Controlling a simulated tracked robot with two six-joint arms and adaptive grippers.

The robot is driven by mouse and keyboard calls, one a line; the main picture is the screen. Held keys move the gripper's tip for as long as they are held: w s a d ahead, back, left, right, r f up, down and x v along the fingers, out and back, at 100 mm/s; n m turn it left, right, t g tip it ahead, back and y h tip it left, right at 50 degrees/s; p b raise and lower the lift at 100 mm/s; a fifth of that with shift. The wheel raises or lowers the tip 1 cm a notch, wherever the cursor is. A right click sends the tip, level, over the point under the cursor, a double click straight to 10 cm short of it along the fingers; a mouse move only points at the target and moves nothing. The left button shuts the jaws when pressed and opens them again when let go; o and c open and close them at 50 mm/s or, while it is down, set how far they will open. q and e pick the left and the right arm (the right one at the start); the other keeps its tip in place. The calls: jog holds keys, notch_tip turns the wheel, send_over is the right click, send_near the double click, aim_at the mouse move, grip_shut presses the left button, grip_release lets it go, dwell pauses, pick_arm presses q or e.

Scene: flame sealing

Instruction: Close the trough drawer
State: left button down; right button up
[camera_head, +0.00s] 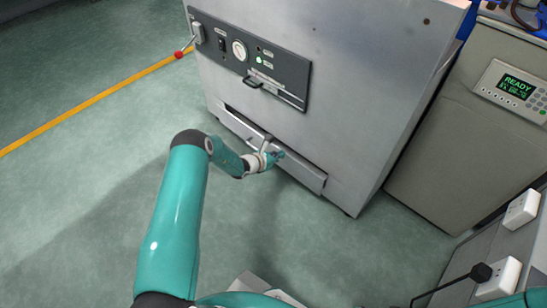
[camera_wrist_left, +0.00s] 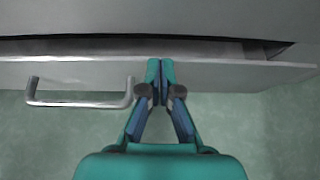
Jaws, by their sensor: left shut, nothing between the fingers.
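The trough drawer (camera_head: 307,175) is a grey metal front low on the big grey cabinet. In the left wrist view the drawer front (camera_wrist_left: 225,75) stands out a little from the cabinet, with a dark gap behind its top edge. Its bar handle (camera_wrist_left: 80,103) is to the left of the fingers there. My left gripper (camera_head: 277,156) is at the drawer front. In the left wrist view its fingertips (camera_wrist_left: 160,68) are together, with nothing between them, at or touching the front panel beside the handle. My right gripper is not in view.
The cabinet's control panel (camera_head: 250,58) with a gauge sits above the drawer. A grey unit with a READY display (camera_head: 515,85) stands at the right. White socket boxes (camera_head: 497,278) are at the lower right. The green floor (camera_head: 90,150) in front is clear.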

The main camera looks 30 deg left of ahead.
pick_arm(q)
jog(key=shift+s+a, duration=0.15)
jog(key=shift+a, duration=0.3)
jog(key=s+f+p+v, duration=0.15)
jog(key=p+v, duration=0.45)
jog(key=v, duration=0.7)
jog(key=w+r+n+t, duration=0.4)
jog(key=n, duration=0.6)
jog(key=s+d+f+n+t+h, duration=0.1)
jog(key=s+d+f+n, duration=0.2)
jog(key=f+n, duration=0.15)
jog(key=s+d+f+n+t, duration=0.1)
jog(key=s+d+f+n, duration=0.15)
jog(key=f+n, duration=0.2)
jog(key=w+d+b, duration=0.2)
jog(key=w+b, duration=0.2)
jog(key=w, duration=0.9)
jog(key=shift+w+f+m, duration=0.25)
jog(key=shift+f+m, duration=0.15)
